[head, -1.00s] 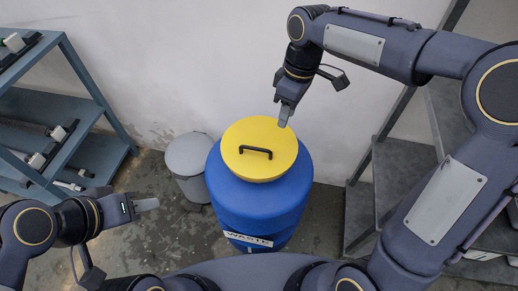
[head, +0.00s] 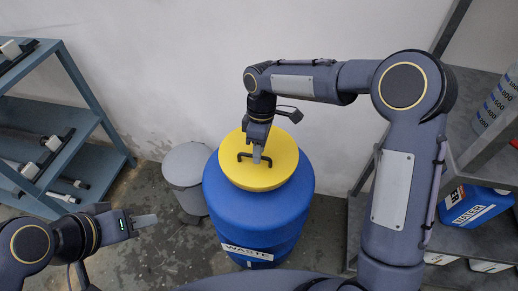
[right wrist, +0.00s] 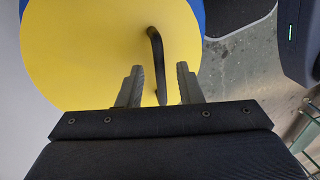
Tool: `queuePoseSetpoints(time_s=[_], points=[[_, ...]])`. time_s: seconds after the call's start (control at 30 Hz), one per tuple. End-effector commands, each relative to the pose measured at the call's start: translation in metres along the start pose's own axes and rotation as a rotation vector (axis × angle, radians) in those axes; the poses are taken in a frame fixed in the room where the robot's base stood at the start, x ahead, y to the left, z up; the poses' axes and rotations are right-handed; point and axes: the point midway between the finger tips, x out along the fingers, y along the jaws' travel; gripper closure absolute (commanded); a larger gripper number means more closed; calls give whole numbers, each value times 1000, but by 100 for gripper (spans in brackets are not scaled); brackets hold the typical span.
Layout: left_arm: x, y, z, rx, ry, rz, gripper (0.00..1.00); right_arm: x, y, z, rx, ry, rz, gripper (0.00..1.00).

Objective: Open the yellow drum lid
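The yellow lid (head: 232,174) sits on the blue drum (head: 258,212), which has a "WASTE" label. The lid has a black bar handle (head: 241,156), also seen in the right wrist view (right wrist: 156,60). My right gripper (head: 257,158) is over the lid at the handle. In the right wrist view its two fingers (right wrist: 161,84) are apart, with the handle running between them and a gap visible on each side. My left gripper (head: 145,221) is low at the left, away from the drum; its finger gap is not clear.
A grey bin (head: 185,170) stands left of the drum. A blue shelf (head: 70,165) with equipment is at the far left. The wall is behind.

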Motion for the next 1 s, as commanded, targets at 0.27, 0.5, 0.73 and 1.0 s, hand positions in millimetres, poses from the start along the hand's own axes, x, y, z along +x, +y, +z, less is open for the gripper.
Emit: queuePoseSetpoints(time_s=[0.27, 0.5, 0.73, 1.0], points=[[0, 0, 0, 0, 0, 0, 64, 1, 0, 0, 1, 0, 0, 73], [0, 0, 0, 0, 0, 0, 64, 0, 0, 0, 1, 0, 0, 100], [0, 0, 0, 0, 0, 0, 64, 0, 0, 0, 0, 0, 0, 100], [-17, 8, -9, 0, 0, 0, 64, -13, 1, 0, 2, 0, -41, 100]])
